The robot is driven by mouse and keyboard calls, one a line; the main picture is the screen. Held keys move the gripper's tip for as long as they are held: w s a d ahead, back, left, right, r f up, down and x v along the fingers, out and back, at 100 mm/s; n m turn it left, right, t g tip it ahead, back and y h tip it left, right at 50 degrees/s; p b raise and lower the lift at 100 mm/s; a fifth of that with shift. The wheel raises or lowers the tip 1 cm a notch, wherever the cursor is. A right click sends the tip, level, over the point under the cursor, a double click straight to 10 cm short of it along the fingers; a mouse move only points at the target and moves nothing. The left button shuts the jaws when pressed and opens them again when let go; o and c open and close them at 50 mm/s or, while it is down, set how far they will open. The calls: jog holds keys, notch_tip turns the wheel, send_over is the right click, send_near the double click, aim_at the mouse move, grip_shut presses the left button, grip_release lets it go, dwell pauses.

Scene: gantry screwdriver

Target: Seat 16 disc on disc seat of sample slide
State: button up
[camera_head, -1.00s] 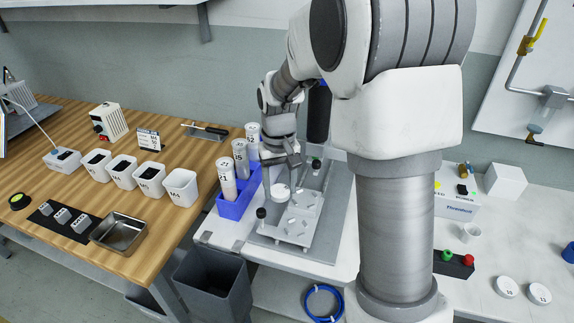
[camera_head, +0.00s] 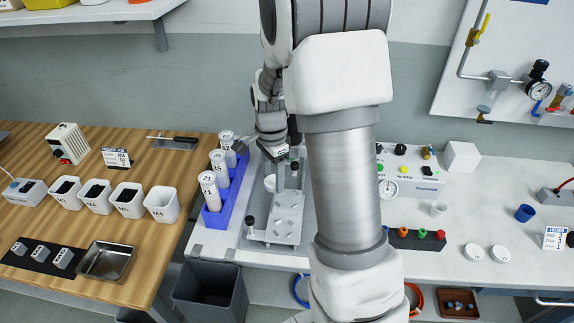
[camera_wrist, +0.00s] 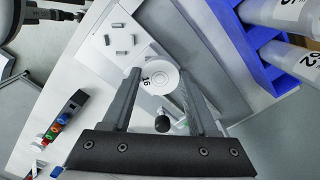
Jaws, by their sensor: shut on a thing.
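A white round disc marked 16 (camera_wrist: 158,78) sits between my fingertips in the wrist view. My gripper (camera_wrist: 159,72) is shut on it. In the head view, my gripper (camera_head: 284,168) is over the far-left part of a grey metal fixture (camera_head: 284,226), and the white disc (camera_head: 270,183) shows just below and left of it. The fixture carries raised plates, small blocks and a black ball knob (camera_head: 250,220); the knob (camera_wrist: 162,124) also shows in the wrist view. I cannot tell which part is the sample slide's disc seat, or whether the disc touches the fixture.
A blue rack (camera_head: 218,219) with several white labelled tubes stands close left of the fixture. Two white discs (camera_head: 473,252) lie on the bench at right. A control box (camera_head: 410,181) stands behind. My arm hides part of the bench right of the fixture.

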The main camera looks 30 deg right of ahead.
aim_at(287, 199)
jog(key=m, duration=0.1)
jog(key=d+m, duration=0.1)
jog(key=m, duration=0.1)
jog(key=d+m+p, duration=0.1)
jog(key=shift+s+d+r+m, duration=0.2)
jog(key=shift+s+r+m, duration=0.1)
jog(key=shift+s, duration=0.05)
jog(key=shift+s+d+m, duration=0.15)
jog(key=shift+d+m, duration=0.3)
jog(key=shift+m, duration=0.45)
jog(key=shift+f+b, duration=1.8)
jog(key=shift+f, duration=0.8)
jog(key=shift+f, duration=0.2)
jog(key=shift+f, duration=0.5)
jog(key=o, duration=1.5)
jog(key=shift+c, duration=0.2)
notch_tip(287, 199, up, 12)
jog(key=p, duration=0.2)
jog(key=shift+p, duration=0.3)
